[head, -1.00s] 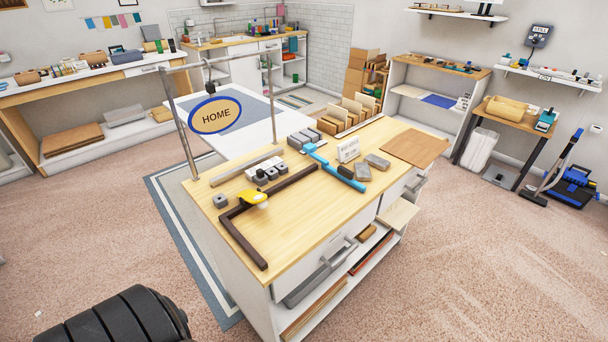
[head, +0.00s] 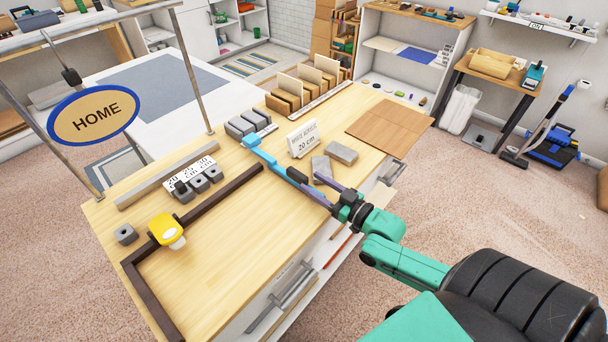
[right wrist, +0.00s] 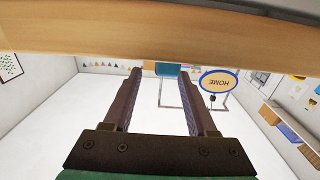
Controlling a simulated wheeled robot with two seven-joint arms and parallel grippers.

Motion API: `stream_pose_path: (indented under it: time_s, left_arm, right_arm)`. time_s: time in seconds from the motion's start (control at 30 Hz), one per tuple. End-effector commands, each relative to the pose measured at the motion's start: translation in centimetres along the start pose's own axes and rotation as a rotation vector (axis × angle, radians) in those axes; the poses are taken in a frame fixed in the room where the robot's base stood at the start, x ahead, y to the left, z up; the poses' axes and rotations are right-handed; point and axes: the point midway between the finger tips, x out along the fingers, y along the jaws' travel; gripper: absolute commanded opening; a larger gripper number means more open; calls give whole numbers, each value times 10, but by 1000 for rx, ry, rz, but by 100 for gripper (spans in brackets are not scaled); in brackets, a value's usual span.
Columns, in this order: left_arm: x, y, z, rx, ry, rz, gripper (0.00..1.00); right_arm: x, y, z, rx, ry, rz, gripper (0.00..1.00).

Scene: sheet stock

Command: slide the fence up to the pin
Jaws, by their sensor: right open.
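My left gripper is not in view.
A yellow knob (head: 166,230) sits on the rail near its left corner. A HOME sign (head: 93,115) hangs at left. The wooden top (head: 225,265) before the rail is clear.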

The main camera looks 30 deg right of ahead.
Motion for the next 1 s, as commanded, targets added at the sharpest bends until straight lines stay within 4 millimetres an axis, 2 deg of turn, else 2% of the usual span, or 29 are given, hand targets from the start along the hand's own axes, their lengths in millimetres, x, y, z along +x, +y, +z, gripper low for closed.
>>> stream_pose_path:
  time_s: [0.1,0.23,0.33,0.57,0.7,0.73,1.0]
  left_arm:
    - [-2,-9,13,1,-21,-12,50]
    - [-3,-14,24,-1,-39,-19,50]
    - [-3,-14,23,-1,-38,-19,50]
    - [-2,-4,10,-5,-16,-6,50]
    - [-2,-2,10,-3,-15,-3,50]
    - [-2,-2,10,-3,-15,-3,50]
    - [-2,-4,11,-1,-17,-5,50]
  right_arm:
    - [27,1,-2,-1,5,0,57]
    - [45,0,-1,0,3,1,57]
    - [51,1,0,-1,0,1,57]
    - [52,0,0,-1,-1,1,57]
    - [52,0,0,-1,-1,1,4]
    - [52,0,0,-1,-1,1,0]
    - [52,0,0,-1,-1,1,0]
